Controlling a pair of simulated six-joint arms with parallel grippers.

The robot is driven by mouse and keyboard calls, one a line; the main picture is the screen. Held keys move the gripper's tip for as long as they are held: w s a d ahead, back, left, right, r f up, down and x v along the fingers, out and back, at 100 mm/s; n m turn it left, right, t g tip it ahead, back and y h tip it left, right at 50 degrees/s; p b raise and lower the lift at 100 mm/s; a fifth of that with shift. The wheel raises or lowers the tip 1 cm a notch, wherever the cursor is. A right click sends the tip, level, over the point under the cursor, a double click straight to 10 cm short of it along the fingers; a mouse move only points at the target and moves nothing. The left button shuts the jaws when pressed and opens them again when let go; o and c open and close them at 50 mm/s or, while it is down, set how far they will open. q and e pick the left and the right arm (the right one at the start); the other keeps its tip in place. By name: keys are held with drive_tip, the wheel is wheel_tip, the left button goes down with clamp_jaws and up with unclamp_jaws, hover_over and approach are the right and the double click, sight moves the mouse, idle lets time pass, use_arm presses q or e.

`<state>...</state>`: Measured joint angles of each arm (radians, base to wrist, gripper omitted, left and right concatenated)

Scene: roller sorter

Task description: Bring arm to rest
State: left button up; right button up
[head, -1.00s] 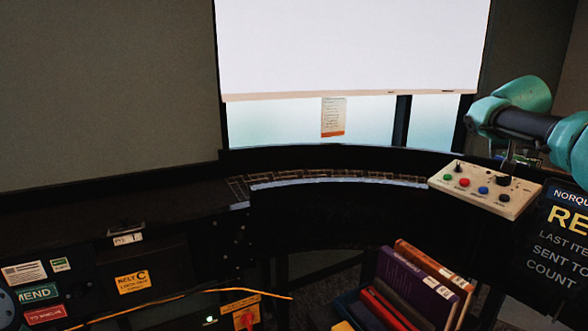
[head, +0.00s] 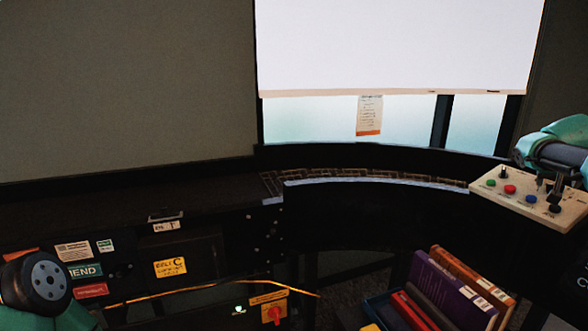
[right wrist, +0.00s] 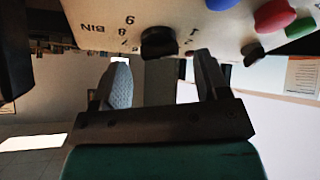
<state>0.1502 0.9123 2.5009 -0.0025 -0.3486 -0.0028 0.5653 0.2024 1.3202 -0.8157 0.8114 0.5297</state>
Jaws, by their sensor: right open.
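My right arm comes in at the right edge of the head view, over a cream control box (head: 520,205). My right gripper (right wrist: 160,75) is open and empty in the right wrist view. A black knob (right wrist: 160,42) on the box, beside the word BIN and some numbers, shows between and just beyond its fingertips. I cannot tell whether the fingers touch it. Green (head: 491,183), red (head: 510,189) and blue (head: 531,198) buttons sit along the box's front. A dark round joint of my left arm shows at the lower left. The left gripper is out of view.
A curved roller track (head: 370,177) runs along the back to the box. Books (head: 455,290) stand in a blue bin (head: 380,312) at the lower right. A dark panel with labels (head: 170,267) and a red knob (head: 274,313) is at lower left, with an orange cable (head: 215,286) across it.

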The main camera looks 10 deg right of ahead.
drive_tip(key=shift+a, duration=0.1)
drive_tip(key=v, duration=1.5)
drive_tip(key=x, duration=1.7)
drive_tip(key=shift+f, duration=0.2)
drive_tip(key=shift+w+m+g+h, duration=0.1)
drive_tip(key=shift+m+g+h, duration=0.4)
drive_tip(key=shift+m, duration=1.2)
drive_tip(key=shift+v, duration=1.2)
drive_tip(key=shift+r, duration=0.15)
